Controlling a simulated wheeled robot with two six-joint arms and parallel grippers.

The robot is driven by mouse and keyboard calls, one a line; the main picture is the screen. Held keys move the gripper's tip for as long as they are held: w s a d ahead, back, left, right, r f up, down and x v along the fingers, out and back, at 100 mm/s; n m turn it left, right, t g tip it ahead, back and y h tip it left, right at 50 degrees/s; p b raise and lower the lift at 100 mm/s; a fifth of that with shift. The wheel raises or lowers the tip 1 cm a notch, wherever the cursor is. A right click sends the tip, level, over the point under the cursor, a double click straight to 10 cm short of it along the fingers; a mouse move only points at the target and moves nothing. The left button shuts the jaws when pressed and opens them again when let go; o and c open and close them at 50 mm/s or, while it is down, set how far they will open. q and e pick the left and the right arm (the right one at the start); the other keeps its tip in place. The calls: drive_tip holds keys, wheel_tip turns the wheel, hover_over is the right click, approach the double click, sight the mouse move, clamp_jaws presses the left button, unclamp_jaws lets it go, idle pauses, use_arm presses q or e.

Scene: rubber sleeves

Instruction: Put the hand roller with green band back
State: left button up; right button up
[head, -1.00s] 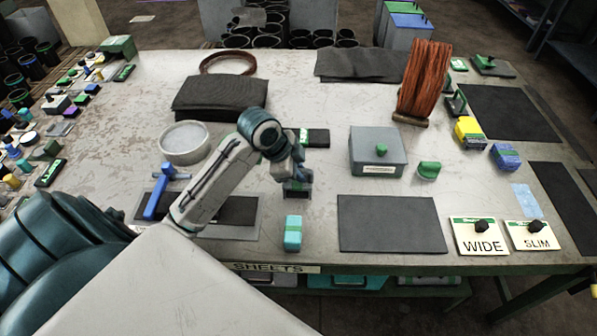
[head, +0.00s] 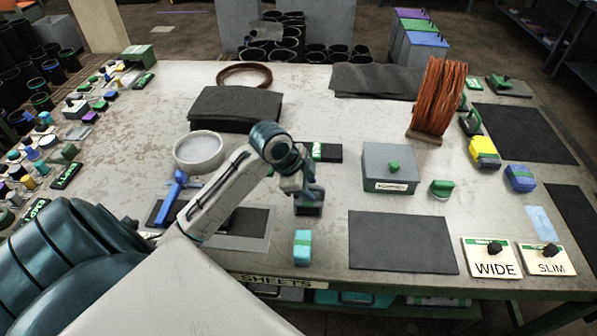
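The fingers are too small and hidden to read as open or shut. I cannot make out for certain which thing is the roller with the green band. My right gripper is not in view.
A white round dish (head: 199,151) and dark stacked sheets (head: 234,107) lie behind my arm. WIDE (head: 492,257) and SLIM (head: 546,259) plates stand at the front right.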

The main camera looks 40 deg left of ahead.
use_arm(q)
drive_tip(key=v, duration=1.1)
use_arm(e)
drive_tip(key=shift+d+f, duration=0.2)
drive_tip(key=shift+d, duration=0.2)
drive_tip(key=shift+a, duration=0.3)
use_arm(q)
drive_tip(key=shift+f, duration=0.1)
